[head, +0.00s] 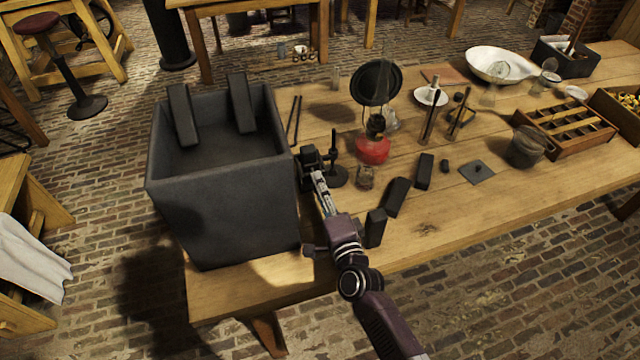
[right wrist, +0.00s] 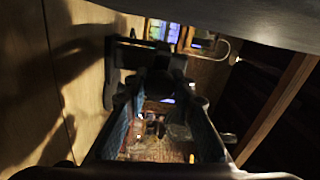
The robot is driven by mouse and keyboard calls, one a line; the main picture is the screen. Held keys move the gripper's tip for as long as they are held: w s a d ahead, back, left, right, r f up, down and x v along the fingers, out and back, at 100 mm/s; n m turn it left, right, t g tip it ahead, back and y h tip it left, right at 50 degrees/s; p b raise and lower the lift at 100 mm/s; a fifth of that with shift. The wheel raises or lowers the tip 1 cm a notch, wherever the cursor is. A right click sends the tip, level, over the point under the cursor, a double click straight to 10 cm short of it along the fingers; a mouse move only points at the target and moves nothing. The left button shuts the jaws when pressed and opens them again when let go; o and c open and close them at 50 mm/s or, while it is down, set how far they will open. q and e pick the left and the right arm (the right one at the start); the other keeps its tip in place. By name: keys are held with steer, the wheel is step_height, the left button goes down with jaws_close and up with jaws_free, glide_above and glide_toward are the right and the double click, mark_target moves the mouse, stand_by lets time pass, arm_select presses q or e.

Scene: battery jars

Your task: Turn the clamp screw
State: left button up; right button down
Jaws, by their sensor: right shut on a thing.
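The clamp (head: 309,155) is a small dark block with upright parts. It is close to the right wall of the large grey jar (head: 225,215). My right gripper (head: 318,178) reaches up to it from the front and is shut on a dark part there, which I take to be the clamp screw. In the right wrist view the dark clamp (right wrist: 145,54) is just beyond the fingertips (right wrist: 162,90). The screw itself is too dark and too hidden by the fingers to make out clearly. My left gripper is not in view.
A dark stand (head: 338,176) with a rod is just right of the gripper. Dark blocks (head: 397,196) and a red lamp (head: 373,150) are farther right. The wooden table's (head: 440,228) front right strip is clear.

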steer(key=n+p, duration=0.1)
steer(key=n, duration=0.4)
steer(key=shift+f, duration=0.1)
steer(key=shift+n, duration=0.3)
stand_by(0.4)
steer(key=c, duration=1.6)
jaws_free()
steer(key=shift+s, duration=0.1)
steer(key=shift+s+d, duration=0.1)
steer(key=shift+s, duration=0.1)
steer(key=v, duration=1.1)
steer(key=shift+s, duration=0.25)
steer(key=shift+d, duration=0.1)
